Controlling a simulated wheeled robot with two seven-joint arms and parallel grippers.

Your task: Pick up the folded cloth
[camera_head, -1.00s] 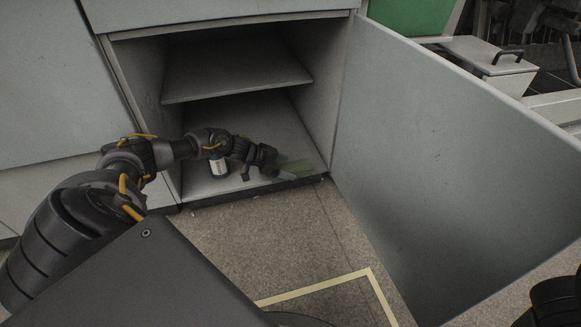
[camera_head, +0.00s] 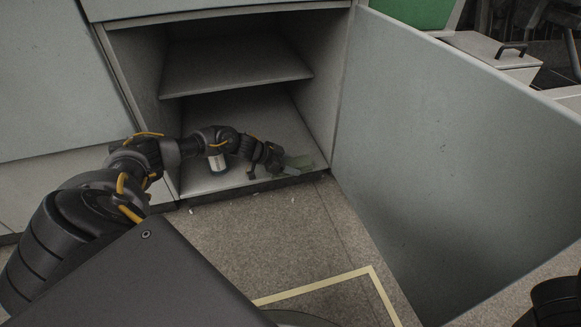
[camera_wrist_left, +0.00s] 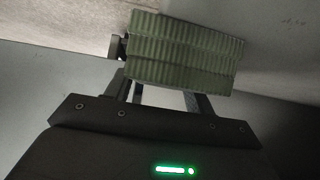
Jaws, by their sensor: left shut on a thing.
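The folded cloth (camera_head: 300,162) is green and lies at the right front of the cabinet's bottom compartment in the head view. In the left wrist view the cloth (camera_wrist_left: 185,48) shows as a ribbed green stack between the fingers. My left gripper (camera_head: 281,168) reaches into the cabinet and is shut on the cloth. In the wrist view its fingers (camera_wrist_left: 165,92) are partly hidden behind the cloth. I cannot tell whether the cloth touches the cabinet floor. A dark part of my right arm shows at the lower right of the head view, but its gripper does not.
A white container (camera_head: 217,163) with a dark label stands close to my left forearm in the cabinet. A shelf (camera_head: 235,75) lies above the arm. The open cabinet door (camera_head: 455,160) bounds the right side. The floor (camera_head: 270,230) in front is mostly clear, with a yellow line (camera_head: 320,285).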

